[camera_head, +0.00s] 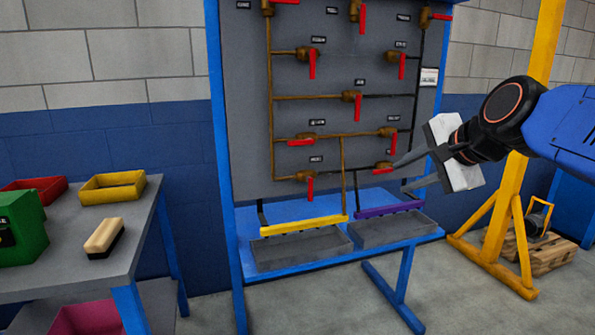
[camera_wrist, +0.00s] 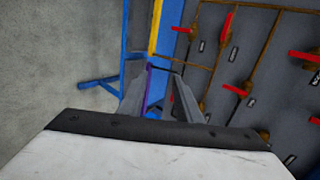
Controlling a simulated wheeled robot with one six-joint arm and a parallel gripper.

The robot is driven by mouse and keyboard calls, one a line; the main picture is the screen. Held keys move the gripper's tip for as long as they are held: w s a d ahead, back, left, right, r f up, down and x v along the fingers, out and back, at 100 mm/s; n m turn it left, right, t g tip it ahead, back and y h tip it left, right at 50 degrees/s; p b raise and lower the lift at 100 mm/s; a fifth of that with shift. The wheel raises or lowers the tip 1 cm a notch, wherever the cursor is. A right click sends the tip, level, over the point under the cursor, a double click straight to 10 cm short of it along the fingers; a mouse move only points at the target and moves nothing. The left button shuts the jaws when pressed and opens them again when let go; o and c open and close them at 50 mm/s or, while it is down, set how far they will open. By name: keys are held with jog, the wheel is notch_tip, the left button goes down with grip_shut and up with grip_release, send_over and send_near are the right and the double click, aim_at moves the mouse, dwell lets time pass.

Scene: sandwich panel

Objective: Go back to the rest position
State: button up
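My gripper (camera_head: 399,176) is at the right side of the grey valve panel (camera_head: 335,110), in front of its lower right part. Its two fingers are apart with nothing between them. In the wrist view the open gripper (camera_wrist: 160,84) points at the panel's lower end, and the purple bar (camera_wrist: 149,95) shows in the gap. A red valve handle (camera_head: 382,170) shows just left of the fingertips in the head view; I cannot tell if they touch. Several other red handles sit on brown pipes across the panel.
Below the panel are a yellow bar (camera_head: 304,226), a purple bar (camera_head: 389,205) and grey trays (camera_head: 302,247). A table (camera_head: 125,225) at left holds a brush (camera_head: 104,238), a yellow bin (camera_head: 113,187), a red bin and a green box. A yellow post (camera_head: 516,200) stands at right.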

jog(key=s+d+f+n+g+h, duration=0.1)
jog(key=s+d+f+n+g, duration=0.1)
jog(key=s+f+n, duration=0.5)
jog(key=s+d+f+n+g+h, duration=0.2)
jog(key=s+f+n, duration=0.5)
jog(key=s+f, duration=0.6)
notch_tip(320, 180, down, 6)
jog(key=shift+s+d+r+g, duration=0.1)
jog(key=shift+s+d+g, duration=0.15)
jog(key=shift+d+g, duration=0.5)
